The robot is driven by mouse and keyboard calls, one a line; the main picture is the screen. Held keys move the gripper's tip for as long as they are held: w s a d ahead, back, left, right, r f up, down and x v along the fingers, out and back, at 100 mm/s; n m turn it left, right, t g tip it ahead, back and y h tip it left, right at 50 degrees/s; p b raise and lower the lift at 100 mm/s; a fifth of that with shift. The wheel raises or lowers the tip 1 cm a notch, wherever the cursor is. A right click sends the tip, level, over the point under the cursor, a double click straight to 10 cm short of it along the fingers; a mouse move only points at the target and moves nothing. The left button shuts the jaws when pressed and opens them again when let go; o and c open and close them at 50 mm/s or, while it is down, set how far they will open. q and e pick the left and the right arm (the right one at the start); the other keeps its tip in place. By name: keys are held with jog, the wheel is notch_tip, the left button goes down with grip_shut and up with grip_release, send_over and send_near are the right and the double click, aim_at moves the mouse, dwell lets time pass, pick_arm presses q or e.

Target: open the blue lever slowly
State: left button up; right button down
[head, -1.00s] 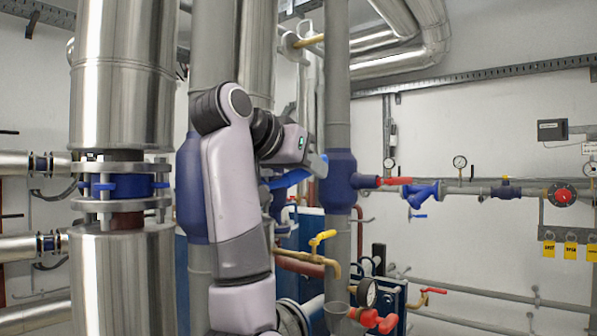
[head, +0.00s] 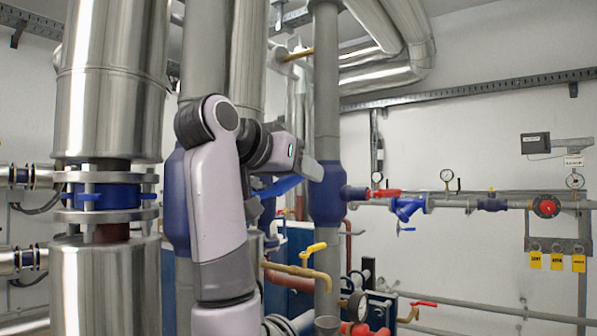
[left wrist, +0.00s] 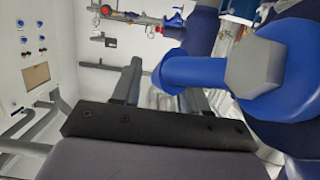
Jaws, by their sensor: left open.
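The blue lever (head: 278,187) shows in the head view as a slanted blue bar, just below my left gripper (head: 312,169), with part hidden behind my arm. In the left wrist view, a blue part with a rounded end (left wrist: 195,72) and a grey hexagonal nut is close at the right; it looks like the lever and its hub. My left gripper (left wrist: 160,88) is open there, its two dark fingers apart. The blue part overlaps the right finger in the picture; I cannot tell whether they touch. My right gripper is not in view.
A grey vertical pipe with a blue valve body (head: 327,192) stands right beside my left fingertips. A yellow-handled valve (head: 314,249) is below. A large metal pipe (head: 112,90) stands at the left. A red-handled valve (head: 384,193) and gauges are at the right.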

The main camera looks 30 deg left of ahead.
aim_at(276, 182)
pick_arm(q)
jog(key=b+v, duration=0.1)
jog(key=v, duration=0.3)
jog(key=shift+s+a+b, duration=0.1)
jog(key=shift+s+b, duration=0.1)
jog(key=shift+b, duration=0.1)
jog(key=b+v, duration=0.1)
jog(key=b, duration=0.2)
jog(key=shift+s, duration=0.4)
jog(key=shift+s+r+b, duration=0.25)
jog(key=shift+s+b, duration=0.25)
jog(key=shift+b, duration=0.1)
